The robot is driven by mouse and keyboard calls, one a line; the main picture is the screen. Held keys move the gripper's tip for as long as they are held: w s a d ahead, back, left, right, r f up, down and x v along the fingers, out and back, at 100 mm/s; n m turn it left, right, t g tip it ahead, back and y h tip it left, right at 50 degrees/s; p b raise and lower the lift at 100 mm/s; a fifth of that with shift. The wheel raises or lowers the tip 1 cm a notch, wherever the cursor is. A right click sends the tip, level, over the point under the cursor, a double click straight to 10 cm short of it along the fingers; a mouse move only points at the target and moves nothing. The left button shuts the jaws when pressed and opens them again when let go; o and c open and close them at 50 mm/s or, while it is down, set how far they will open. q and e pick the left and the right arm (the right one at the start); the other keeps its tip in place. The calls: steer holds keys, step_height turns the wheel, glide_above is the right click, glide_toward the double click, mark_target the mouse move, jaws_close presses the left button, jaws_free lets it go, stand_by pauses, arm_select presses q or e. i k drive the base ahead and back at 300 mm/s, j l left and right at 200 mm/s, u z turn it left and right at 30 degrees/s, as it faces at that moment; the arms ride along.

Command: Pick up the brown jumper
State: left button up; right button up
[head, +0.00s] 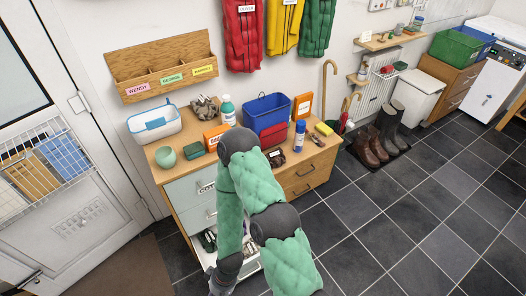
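I cannot make out a brown jumper for certain. A dark brown item with a pale label (275,157) lies at the front of the dresser top, beside my raised elbow; it is too small to identify. A low drawer (250,268) of the dresser stands open, with dark and green things (208,240) inside, partly hidden by my arm. One green-sleeved arm, apparently my right, bends at the dresser and reaches down to the drawer. Its dark wrist end (223,277) is at the drawer's left side; its fingers are not clear. My other gripper is out of view.
The wooden dresser top (180,152) holds a white basket (153,122), a green bowl (166,157), a blue crate (267,108) and a blue bottle (299,136). Boots (388,120) stand on a mat at the right. The tiled floor (400,220) is clear at the right.

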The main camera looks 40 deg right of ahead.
mark_target(276, 158)
steer(key=k+l+u, duration=0.1)
steer(key=l, duration=0.3)
steer(key=k+l+u, duration=0.15)
steer(key=l, duration=0.25)
steer(key=k+l+u, duration=0.1)
steer(key=k+l, duration=0.2)
steer(key=k+l+u, duration=0.1)
steer(key=l, duration=0.35)
steer(key=i+l+u, duration=0.2)
steer(key=l, duration=0.6)
steer(key=l+u, duration=0.25)
steer(key=l, duration=0.5)
